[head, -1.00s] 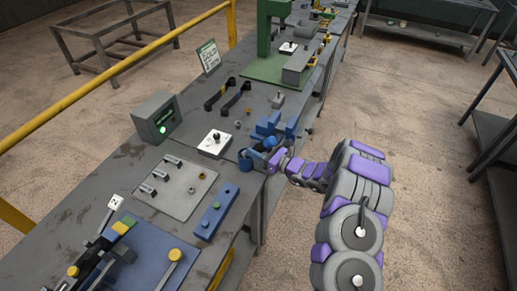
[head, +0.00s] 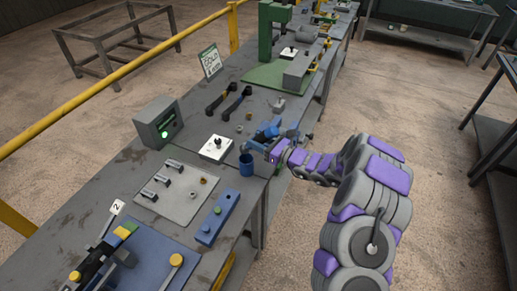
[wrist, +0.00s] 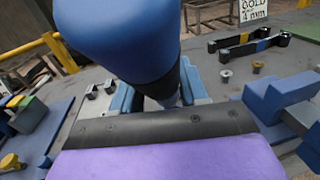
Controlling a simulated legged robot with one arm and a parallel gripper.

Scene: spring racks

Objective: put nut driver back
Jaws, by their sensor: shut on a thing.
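The nut driver (wrist: 120,38) fills the upper left of the wrist view, with a fat blue handle, a black collar and a grey shaft running down between the jaws. My gripper (wrist: 165,100) is shut on it. The handle is tilted, and its lower tip is hidden behind my gripper's dark edge. In the head view my gripper (head: 268,146) is over the bench's right edge, just right of and above a blue cup (head: 246,166). The nut driver is hard to separate there from the blue parts around the jaws.
A blue block fixture (wrist: 275,98) stands close to the right of my gripper. A grey box with a green light (head: 158,122) stands behind.

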